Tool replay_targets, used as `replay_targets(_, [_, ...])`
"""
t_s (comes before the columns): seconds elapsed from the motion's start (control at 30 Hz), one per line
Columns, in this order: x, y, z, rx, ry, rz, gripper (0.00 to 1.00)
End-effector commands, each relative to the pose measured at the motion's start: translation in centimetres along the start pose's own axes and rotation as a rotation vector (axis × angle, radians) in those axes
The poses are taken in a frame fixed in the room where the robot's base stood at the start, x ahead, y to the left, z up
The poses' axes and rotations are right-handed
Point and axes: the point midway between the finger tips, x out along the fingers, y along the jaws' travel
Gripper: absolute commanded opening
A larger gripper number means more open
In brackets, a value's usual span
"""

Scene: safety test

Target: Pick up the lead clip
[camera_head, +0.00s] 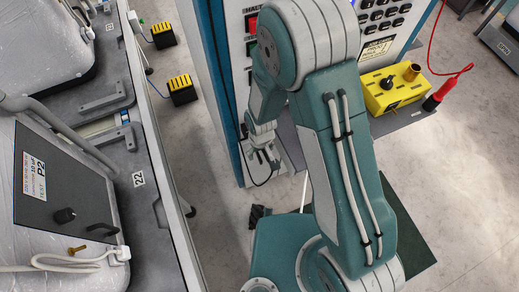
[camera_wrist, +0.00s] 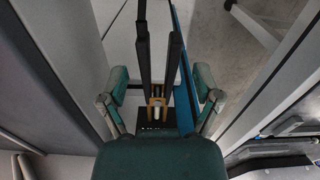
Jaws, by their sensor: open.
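A red lead end with a dark tip (camera_head: 433,101) lies at the right in the head view, beside a yellow box; it looks most like the lead clip. A red lead (camera_head: 452,73) runs up from it. My gripper (camera_head: 263,158) is far to its left, low beside the blue-edged cabinet. In the wrist view my gripper (camera_wrist: 160,82) is open, its fingers apart on both sides. Two dark upright bars (camera_wrist: 156,50) and a brass-coloured part (camera_wrist: 157,99) show between the fingers; I cannot tell what they are or whether they touch. The red lead end is not visible in the wrist view.
The yellow box (camera_head: 394,90) with a black knob sits on a grey shelf (camera_head: 405,122). The cabinet (camera_head: 218,60) stands behind my arm. A grey bench with panel P2 (camera_head: 60,190) and a white cable fills the left. Yellow-black blocks (camera_head: 182,90) stand on the floor.

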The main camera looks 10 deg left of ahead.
Motion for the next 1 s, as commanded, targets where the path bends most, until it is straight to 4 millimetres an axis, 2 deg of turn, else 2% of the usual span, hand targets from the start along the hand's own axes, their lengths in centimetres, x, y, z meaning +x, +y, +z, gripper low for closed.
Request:
replay_targets(0.1, [0.0, 0.0, 0.0, 0.000, 0.000, 0.000, 0.82])
replay_targets(0.13, [0.0, 0.0, 0.0, 0.000, 0.000, 0.000, 0.78])
replay_targets(0.17, [0.0, 0.0, 0.0, 0.000, 0.000, 0.000, 0.65])
replay_targets(0.2, [0.0, 0.0, 0.0, 0.001, 0.000, 0.000, 0.47])
replay_targets(0.3, [0.0, 0.0, 0.0, 0.001, 0.000, 0.000, 0.08])
replay_targets(0.77, [-0.4, 0.0, 0.0, 0.000, 0.000, 0.000, 0.07])
replay_targets(1.0, [-2.7, 0.0, -0.1, 0.000, 0.004, 0.000, 0.07])
